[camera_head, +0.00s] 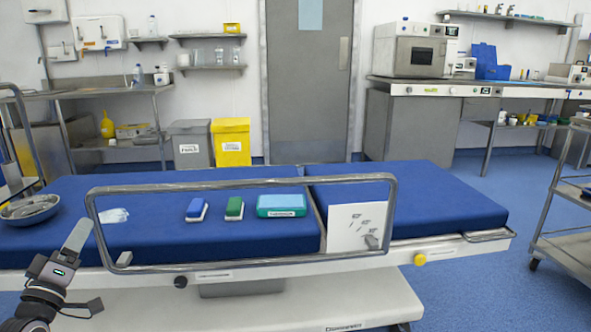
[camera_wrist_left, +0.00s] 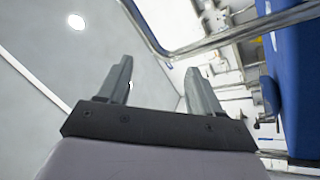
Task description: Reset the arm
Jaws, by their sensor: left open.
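My left gripper (camera_head: 88,265) is at the lower left of the head view, in front of the near side of the blue operating table (camera_head: 440,200). It is open. In the left wrist view both fingers of the gripper (camera_wrist_left: 160,68) stand apart with nothing between them. Its arm comes in from the bottom left corner. My right arm and gripper are not in view.
A metal side rail (camera_head: 240,185) stands close to the gripper.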

